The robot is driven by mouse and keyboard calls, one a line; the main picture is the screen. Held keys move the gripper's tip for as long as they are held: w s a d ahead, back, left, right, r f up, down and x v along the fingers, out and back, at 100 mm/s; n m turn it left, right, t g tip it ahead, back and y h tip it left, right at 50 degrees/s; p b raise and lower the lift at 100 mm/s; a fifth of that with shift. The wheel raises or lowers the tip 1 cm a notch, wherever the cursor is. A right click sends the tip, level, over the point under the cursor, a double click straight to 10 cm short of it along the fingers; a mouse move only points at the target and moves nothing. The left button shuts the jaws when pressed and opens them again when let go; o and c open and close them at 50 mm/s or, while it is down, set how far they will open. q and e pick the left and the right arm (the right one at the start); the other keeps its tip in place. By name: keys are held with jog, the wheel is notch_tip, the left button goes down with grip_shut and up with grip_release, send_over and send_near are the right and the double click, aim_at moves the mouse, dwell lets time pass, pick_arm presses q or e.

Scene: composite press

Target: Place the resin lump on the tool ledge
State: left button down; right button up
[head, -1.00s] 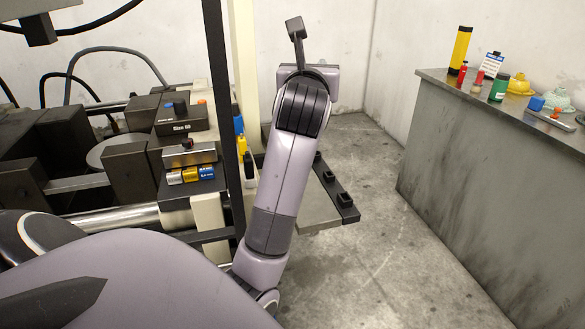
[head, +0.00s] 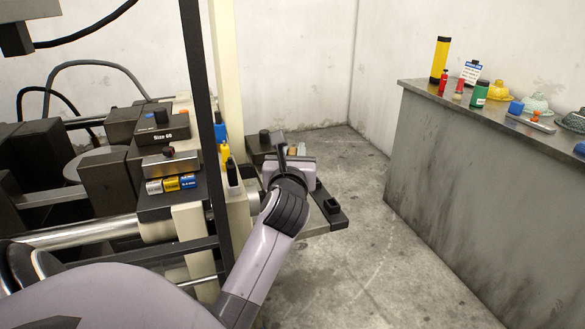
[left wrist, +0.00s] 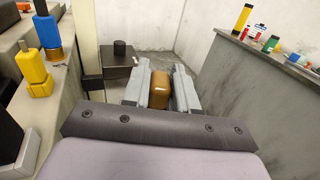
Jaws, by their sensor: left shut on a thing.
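The resin lump (left wrist: 160,94) is an amber-brown block between the two grey jaws of my left gripper (left wrist: 160,88) in the left wrist view. The gripper is shut on it. In the head view, my left gripper (head: 297,150) is over the far part of a grey ledge with a black edge strip (head: 332,207), beside the press. This looks like the tool ledge. The wrist hides much of the ledge, and I cannot tell whether the lump touches it. My right gripper is not in view.
A dark box with a black knob (left wrist: 116,66) stands just left of the jaws. Yellow and blue tools (left wrist: 36,72) stand farther left on the press. A grey counter (head: 430,175) with bottles and bowls is at the right, across open floor (head: 350,265).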

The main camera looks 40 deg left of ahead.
pick_arm(q)
notch_tip(320, 180, down, 3)
jog(key=shift+b, duration=0.3)
jog(key=shift+f, duration=0.15)
jog(key=shift+f, duration=0.15)
jog(key=c, duration=0.9)
grip_release()
